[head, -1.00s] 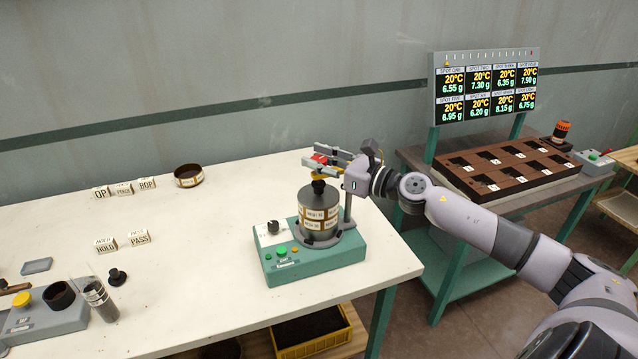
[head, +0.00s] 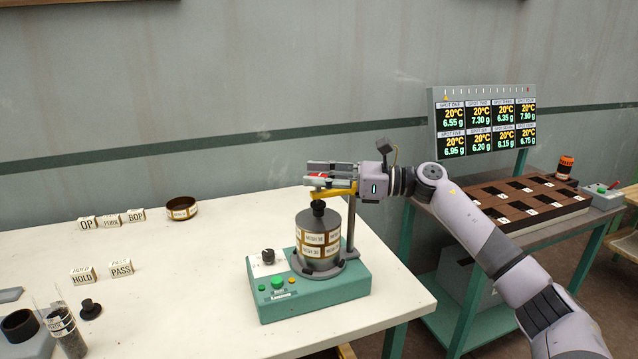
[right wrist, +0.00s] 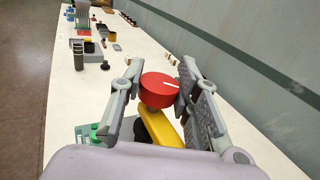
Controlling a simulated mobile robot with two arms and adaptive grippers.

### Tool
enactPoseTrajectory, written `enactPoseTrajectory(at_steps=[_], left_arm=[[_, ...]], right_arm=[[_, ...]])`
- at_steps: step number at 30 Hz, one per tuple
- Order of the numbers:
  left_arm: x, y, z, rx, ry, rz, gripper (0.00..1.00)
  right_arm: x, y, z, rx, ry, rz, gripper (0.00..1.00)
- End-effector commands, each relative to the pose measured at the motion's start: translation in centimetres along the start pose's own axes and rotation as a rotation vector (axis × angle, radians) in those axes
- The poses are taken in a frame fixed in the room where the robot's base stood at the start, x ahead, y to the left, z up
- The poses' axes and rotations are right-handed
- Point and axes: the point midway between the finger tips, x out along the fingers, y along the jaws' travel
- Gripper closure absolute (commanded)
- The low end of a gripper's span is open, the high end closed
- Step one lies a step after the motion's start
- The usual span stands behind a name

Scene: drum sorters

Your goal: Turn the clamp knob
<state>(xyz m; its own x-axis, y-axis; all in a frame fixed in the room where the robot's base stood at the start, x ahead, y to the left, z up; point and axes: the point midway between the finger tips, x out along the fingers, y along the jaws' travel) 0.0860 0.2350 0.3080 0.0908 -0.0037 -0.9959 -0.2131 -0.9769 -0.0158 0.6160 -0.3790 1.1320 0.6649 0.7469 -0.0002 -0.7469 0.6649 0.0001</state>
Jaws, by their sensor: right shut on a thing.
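The clamp knob (right wrist: 159,90) is red with a white line on its top. In the right wrist view it sits between the fingers of my right gripper (right wrist: 160,84), above a yellow clamp arm (right wrist: 166,128). In the head view my right gripper (head: 325,174) is shut on the knob, whose red top (head: 318,175) shows only partly between the fingers. The clamp arm (head: 330,195) reaches over a drum stack (head: 318,240) with labelled bands, standing on a green sorter base (head: 315,297). My left gripper is not in view.
A black dial (head: 268,256) and a green button (head: 277,283) are on the base. Label blocks (head: 121,268), a brown ring (head: 181,208) and a clear tube (head: 64,332) stand to the left on the white table. A display board (head: 486,122) stands behind a brown tray (head: 520,205) at right.

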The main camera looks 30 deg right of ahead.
Motion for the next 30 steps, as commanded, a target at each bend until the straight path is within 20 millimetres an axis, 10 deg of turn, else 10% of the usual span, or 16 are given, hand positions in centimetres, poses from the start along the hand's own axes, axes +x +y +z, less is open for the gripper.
enactPoseTrajectory(at_steps=[12,13,30], left_arm=[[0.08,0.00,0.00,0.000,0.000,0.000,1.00],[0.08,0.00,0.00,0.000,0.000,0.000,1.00],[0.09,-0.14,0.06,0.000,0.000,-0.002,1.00]], right_arm=[[-0.01,-0.02,0.12,0.001,-0.003,0.006,0.98],[-0.01,-0.02,0.12,0.001,-0.003,0.005,0.70],[0.00,-0.01,0.03,0.000,0.000,0.005,0.49]])
